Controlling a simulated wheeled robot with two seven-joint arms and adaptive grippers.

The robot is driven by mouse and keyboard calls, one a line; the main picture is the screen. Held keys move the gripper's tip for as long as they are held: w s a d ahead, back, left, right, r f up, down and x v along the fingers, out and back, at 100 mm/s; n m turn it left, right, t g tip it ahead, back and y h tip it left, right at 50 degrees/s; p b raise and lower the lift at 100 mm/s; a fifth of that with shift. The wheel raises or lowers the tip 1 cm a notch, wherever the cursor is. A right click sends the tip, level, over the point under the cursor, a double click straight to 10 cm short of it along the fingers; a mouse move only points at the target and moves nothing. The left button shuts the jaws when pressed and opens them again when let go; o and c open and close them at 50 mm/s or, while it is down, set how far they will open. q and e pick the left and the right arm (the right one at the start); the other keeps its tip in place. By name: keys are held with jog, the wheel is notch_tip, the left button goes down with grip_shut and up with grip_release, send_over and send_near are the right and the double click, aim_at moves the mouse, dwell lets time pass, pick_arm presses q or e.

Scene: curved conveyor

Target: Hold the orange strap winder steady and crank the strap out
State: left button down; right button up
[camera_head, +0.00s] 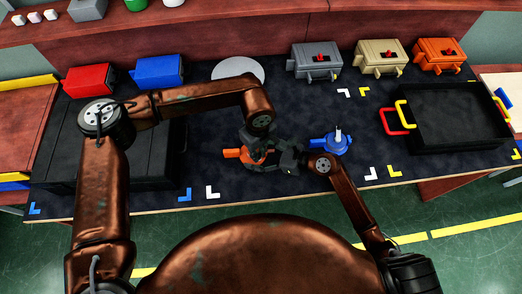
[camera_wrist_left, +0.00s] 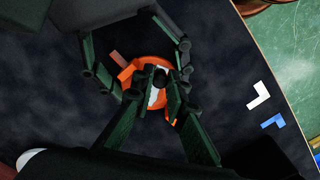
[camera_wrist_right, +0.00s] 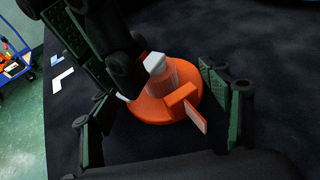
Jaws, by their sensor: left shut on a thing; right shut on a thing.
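The orange strap winder (camera_head: 256,157) stands on the dark mat near the middle front, partly hidden by both grippers. In the right wrist view it shows as a round orange body (camera_wrist_right: 150,108) with a pale upright knob (camera_wrist_right: 155,63) and a flat tab at its side. My right gripper (camera_wrist_right: 160,95) is shut around the body, one finger on each side. My left gripper (camera_wrist_left: 160,85) comes in above and is shut at the knob; the exact contact is hidden by its fingers. The strap's length cannot be told clearly.
A blue winder (camera_head: 328,144) stands close to the right gripper. Red (camera_head: 88,79), blue (camera_head: 159,71), grey (camera_head: 316,62), beige (camera_head: 381,57) and orange (camera_head: 439,54) boxes line the back. A black tray (camera_head: 460,145) with coloured handles is at the right.

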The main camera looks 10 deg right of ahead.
pick_arm(q)
jog(key=shift+s+a+m, duration=0.15)
jog(key=shift+a+m, duration=0.3)
jog(key=shift+m, duration=0.75)
pick_arm(e)
jog(key=shift+f, duration=0.1)
pick_arm(q)
jog(key=c, duration=1.9)
grip_release()
notch_tip(320, 180, up, 12)
pick_arm(e)
jog(key=o, duration=1.6)
jog(key=shift+o, duration=0.2)
